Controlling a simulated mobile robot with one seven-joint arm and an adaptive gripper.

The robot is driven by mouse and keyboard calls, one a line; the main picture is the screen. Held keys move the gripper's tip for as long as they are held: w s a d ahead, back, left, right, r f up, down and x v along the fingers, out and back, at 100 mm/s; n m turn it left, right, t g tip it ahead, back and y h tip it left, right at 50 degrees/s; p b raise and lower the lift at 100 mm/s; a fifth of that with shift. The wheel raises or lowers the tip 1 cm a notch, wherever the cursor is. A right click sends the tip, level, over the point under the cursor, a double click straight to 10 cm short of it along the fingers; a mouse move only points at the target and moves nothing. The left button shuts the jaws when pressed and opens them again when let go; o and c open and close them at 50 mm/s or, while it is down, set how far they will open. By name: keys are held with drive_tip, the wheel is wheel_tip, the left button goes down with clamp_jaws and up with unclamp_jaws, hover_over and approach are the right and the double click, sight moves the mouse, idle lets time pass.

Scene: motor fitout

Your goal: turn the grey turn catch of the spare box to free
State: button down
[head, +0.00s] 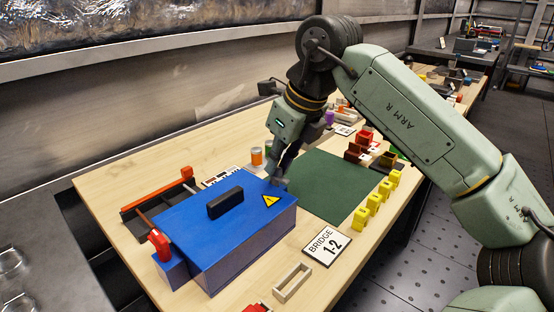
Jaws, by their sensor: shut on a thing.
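The spare box appears to be the blue box (175,215) on the wooden bench, with a black handle and a yellow warning triangle on its lid. My gripper (280,179) reaches down to the lid's far right corner. Its fingers are shut on a small grey part there, which looks like the grey turn catch. The fingers hide most of the catch, and I cannot tell which way it points. The lid lies flat on the box.
A red lever (158,243) stands at the box's left end. Behind the box is a dark rack with an orange bar (158,193). A green mat (330,185), several yellow blocks (375,202) and a "BRIDGE 1-2" card (327,246) lie to the right.

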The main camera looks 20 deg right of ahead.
drive_tip(key=c, duration=1.7)
unclamp_jaws()
drive_tip(key=v, duration=1.2)
